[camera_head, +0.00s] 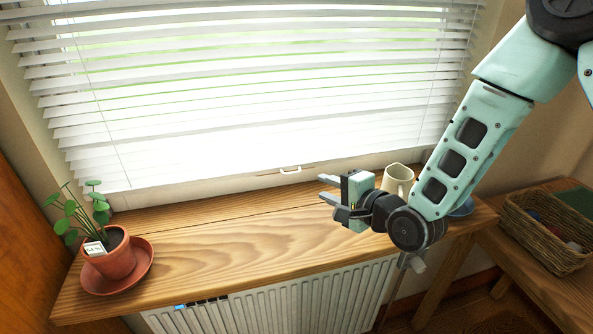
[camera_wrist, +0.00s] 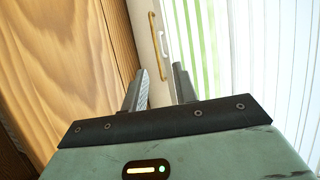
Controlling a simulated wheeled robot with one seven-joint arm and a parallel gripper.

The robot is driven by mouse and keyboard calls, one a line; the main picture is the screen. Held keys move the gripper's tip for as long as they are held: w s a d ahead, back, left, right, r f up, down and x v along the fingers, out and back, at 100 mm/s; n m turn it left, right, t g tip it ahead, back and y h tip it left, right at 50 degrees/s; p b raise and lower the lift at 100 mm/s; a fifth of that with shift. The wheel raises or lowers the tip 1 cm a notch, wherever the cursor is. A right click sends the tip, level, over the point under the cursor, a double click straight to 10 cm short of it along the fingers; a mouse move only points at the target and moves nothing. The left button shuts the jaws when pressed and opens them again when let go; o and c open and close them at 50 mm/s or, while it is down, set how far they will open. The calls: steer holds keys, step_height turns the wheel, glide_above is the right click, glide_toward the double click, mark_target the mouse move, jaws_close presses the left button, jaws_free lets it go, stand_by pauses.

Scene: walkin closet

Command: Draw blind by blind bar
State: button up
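The white slatted blind (camera_head: 270,95) hangs over the window, its slats tilted open and its bottom rail (camera_head: 215,183) a little above the wooden sill. A small white handle (camera_head: 290,170) sits on the pale rail near its middle. My gripper (camera_head: 328,189) is open and empty, right of and below the handle in the head view. Its two fingers also show apart in the wrist view (camera_wrist: 160,85). Nothing touches them.
A potted plant (camera_head: 112,254) on a saucer stands at the left of the wooden sill (camera_head: 220,245). A radiator (camera_head: 280,305) is below. A wicker basket (camera_head: 545,235) sits at right. The sill's middle is clear.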

mark_target(290, 146)
steer(key=p+x, duration=0.3)
steer(key=x, duration=0.9)
steer(key=shift+a, duration=0.15)
jaws_close()
